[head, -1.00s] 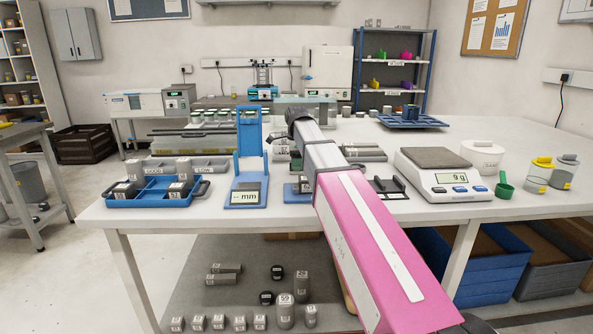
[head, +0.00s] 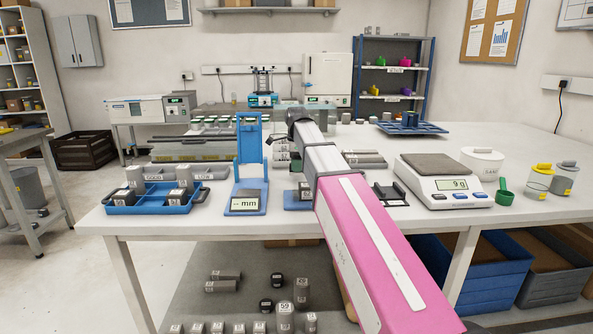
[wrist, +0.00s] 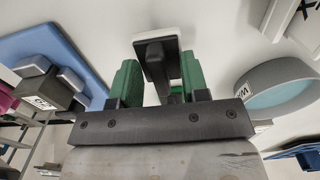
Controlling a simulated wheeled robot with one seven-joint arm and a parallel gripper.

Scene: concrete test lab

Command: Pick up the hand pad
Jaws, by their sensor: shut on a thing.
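My gripper (wrist: 159,68) shows in the wrist view with its two green fingers on either side of a dark piece with a white face, which I take to be the hand pad (wrist: 154,49). The jaws are shut on the dark part, and the white face lies beyond the fingertips. Part of the pad is hidden by the fingers and the gripper body. In the head view my pink and grey arm reaches over the bench and hides the gripper and the pad.
The white bench (head: 360,226) carries a blue tray of grey blocks (head: 152,208), a blue gauge stand (head: 250,168), a scale (head: 445,182) and lidded jars. A round grey container (wrist: 275,88) shows at the right of the wrist view. Blue bins stand below the bench.

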